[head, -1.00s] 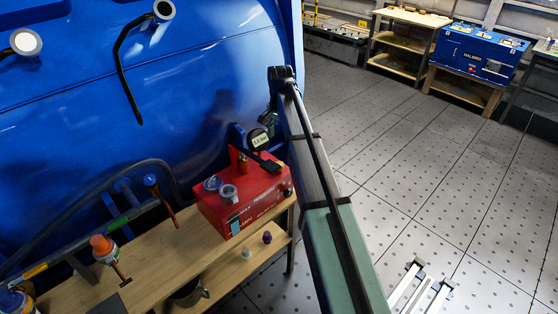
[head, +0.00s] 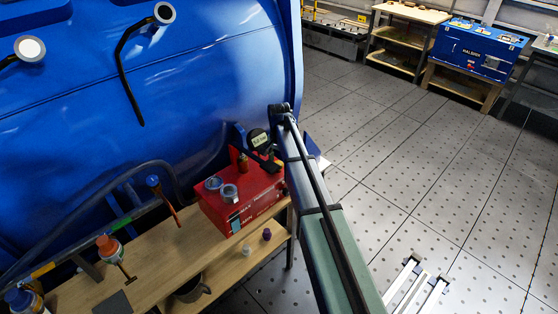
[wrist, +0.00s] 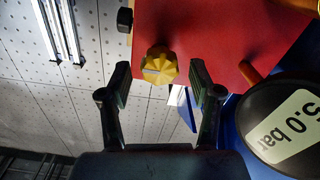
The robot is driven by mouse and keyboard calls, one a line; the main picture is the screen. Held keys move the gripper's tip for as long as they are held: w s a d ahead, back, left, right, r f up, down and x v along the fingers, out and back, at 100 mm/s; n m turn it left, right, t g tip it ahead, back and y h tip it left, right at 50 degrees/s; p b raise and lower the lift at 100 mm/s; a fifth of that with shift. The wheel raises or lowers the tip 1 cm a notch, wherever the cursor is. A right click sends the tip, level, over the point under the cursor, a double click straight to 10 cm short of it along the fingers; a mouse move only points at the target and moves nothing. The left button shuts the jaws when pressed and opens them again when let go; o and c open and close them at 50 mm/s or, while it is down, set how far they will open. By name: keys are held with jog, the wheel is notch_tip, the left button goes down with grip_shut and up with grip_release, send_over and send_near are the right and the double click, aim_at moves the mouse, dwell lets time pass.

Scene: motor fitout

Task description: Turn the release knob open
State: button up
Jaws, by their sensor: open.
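In the wrist view a yellow fluted knob (wrist: 159,66) with a pale mark sits on the side of the red box (wrist: 208,35). My gripper (wrist: 160,80) is open. Its two dark fingers stand apart to the left and right of the knob, with the knob centred near the fingertips and no clear contact. In the head view the red box (head: 250,211) stands on the wooden bench. The knob is hidden there, and my gripper cannot be made out clearly behind the arm.
A round black gauge reading 5.0 bar (wrist: 285,128) is close to the right finger; it also shows in the head view (head: 258,138). An orange-red rod (wrist: 250,72) is near it. Tape rolls (head: 229,191) lie on the box. Open floor is to the right.

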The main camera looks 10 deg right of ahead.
jog(key=c, duration=1.2)
jog(key=shift+o, duration=0.3)
jog(key=shift+n, duration=0.4)
jog(key=n+b, duration=0.1)
jog(key=n, duration=0.3)
jog(key=shift+a+n, duration=0.1)
jog(key=shift+n, duration=0.2)
jog(key=n+b, duration=0.1)
jog(key=n, duration=0.5)
jog(key=shift+b, duration=0.3)
jog(key=n, duration=0.6)
jog(key=shift+s+a+n+b, duration=0.1)
jog(key=shift+a+n+b, duration=0.05)
jog(key=shift+n+b, duration=0.25)
jog(key=n, duration=0.5)
jog(key=shift+n, duration=0.3)
